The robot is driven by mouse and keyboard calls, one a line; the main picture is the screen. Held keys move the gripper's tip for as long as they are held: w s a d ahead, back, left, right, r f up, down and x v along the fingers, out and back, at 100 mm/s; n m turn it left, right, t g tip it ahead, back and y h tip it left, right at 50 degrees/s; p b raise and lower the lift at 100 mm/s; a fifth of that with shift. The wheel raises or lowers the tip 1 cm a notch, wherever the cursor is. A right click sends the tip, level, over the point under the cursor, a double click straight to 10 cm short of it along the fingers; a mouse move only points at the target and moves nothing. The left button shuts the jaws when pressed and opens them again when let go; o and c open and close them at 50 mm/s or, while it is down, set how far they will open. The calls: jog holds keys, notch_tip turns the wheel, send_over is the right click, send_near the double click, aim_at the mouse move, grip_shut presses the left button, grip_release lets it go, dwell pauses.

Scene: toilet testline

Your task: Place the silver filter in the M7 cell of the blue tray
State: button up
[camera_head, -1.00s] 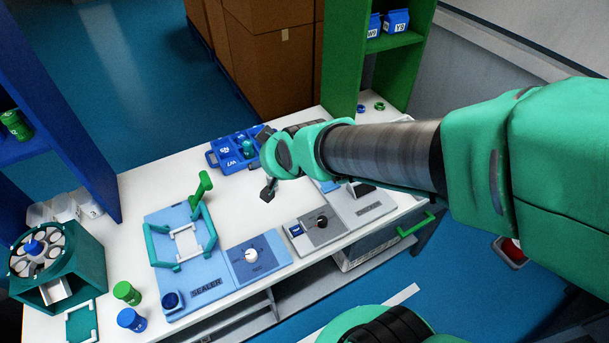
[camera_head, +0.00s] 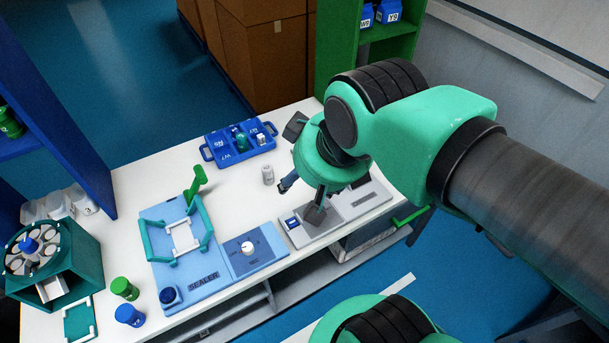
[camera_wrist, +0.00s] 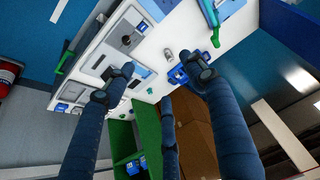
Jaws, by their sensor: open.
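A small silver cylinder (camera_head: 268,174), which looks like the silver filter, stands upright on the white table, in front of the blue tray. It also shows in the wrist view (camera_wrist: 168,54). The blue tray (camera_head: 210,153) lies at the back of the table, with a teal item (camera_head: 241,141) and a whitish item (camera_head: 260,138) in it. Its cell labels are too small to read surely. My gripper (camera_head: 303,197) is open and empty, to the right of the silver cylinder, above the table near the grey device. In the wrist view its fingers (camera_wrist: 150,85) are spread apart.
A blue sealer (camera_head: 180,240) with a green lever (camera_head: 197,181) and a dial panel (camera_head: 253,251) stand at the front left. A grey device (camera_head: 310,228) lies under my gripper. A green shelf (camera_head: 375,45) rises behind my arm. Bare table lies around the cylinder.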

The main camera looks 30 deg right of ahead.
jog(key=shift+w, duration=0.2)
jog(key=m+g+p, duration=0.1)
jog(key=m+g, duration=0.1)
jog(key=g, duration=0.2)
send_over(267, 168)
jog(key=s, duration=0.1)
notch_tip(267, 168, down, 26)
jog(key=shift+a+r, duration=0.15)
jog(key=shift+s, duration=0.15)
jog(key=shift+w+f+b, duration=0.2)
jog(key=shift+f+b, duration=0.05)
jog(key=shift+f, duration=1.2)
jog(key=shift+w+f+b, duration=0.15)
jog(key=shift+f+b, duration=0.1)
jog(key=shift+f, duration=1.15)
jog(key=shift+w+f+b, duration=0.2)
jog(key=shift+f+b, duration=0.05)
jog(key=shift+f, duration=1.2)
